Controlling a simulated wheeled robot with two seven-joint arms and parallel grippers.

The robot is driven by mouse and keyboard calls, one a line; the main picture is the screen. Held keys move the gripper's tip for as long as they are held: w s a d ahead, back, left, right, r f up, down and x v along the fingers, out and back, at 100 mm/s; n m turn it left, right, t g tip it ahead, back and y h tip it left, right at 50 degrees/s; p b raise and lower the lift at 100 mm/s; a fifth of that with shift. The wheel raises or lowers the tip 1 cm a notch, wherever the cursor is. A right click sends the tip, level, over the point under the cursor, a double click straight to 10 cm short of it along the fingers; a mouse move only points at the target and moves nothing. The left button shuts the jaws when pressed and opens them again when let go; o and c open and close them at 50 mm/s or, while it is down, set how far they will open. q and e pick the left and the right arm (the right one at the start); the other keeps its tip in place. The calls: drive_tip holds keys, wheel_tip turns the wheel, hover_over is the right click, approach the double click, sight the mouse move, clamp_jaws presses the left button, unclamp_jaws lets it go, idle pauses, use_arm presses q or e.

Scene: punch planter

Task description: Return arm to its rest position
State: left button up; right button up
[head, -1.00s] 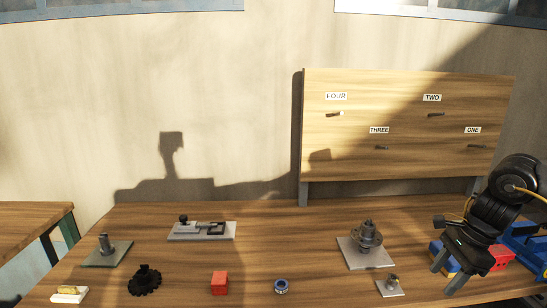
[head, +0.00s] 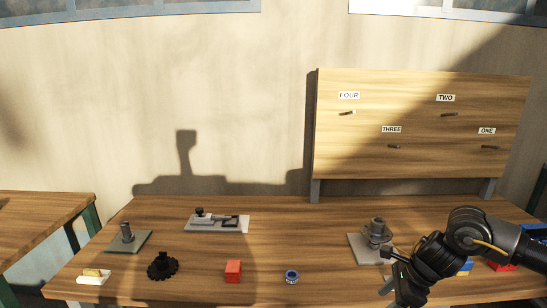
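My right arm comes in from the right edge in the head view, and its gripper (head: 398,296) hangs low at the front right of the wooden table (head: 330,255). Its fingers are mostly cut off by the bottom of the picture or hidden by the wrist, so I cannot see whether it is open or what is between them. The arm stands in front of the right part of the table, near the grey plate with the stepped round metal part (head: 376,233). My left gripper is not in view.
Left to right stand a plate with a peg (head: 127,235), a black gear (head: 162,267), a clamp fixture (head: 217,222), a red cube (head: 233,271) and a blue ring (head: 291,276). Blue and red blocks (head: 500,265) lie behind my arm. A pegboard (head: 420,125) stands behind.

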drive_tip(key=s+a+f+m+t+y, duration=0.2)
drive_tip(key=s+a+f+m+t, duration=0.1)
drive_tip(key=a+m, duration=0.8)
drive_tip(key=s+a+f+m+t+y, duration=0.2)
drive_tip(key=s+a+m+t, duration=0.15)
drive_tip(key=a+m, duration=0.7)
drive_tip(key=s+d+f+m+g+h, duration=0.2)
drive_tip(key=s+d+f+m+h, duration=0.15)
drive_tip(key=s+d+m, duration=0.4)
drive_tip(key=s+d+f+m+g+h, duration=0.2)
drive_tip(key=s+d+f+m, duration=0.2)
drive_tip(key=s+m, duration=0.5)
drive_tip(key=s+d+f+m+g+h, duration=0.1)
drive_tip(key=s+d+f+m+h, duration=0.3)
drive_tip(key=s+m, duration=0.45)
wheel_tip(320, 180, down, 26)
drive_tip(key=d+m+g+y, duration=0.1)
drive_tip(key=m+g+y, duration=0.1)
drive_tip(key=s+d+f, duration=0.3)
drive_tip(key=s+f, duration=1.2)
drive_tip(key=s, duration=0.1)
drive_tip(key=shift+d+f+g+h, duration=0.15)
drive_tip(key=shift+f+g+h, duration=0.2)
drive_tip(key=shift+f, duration=0.05)
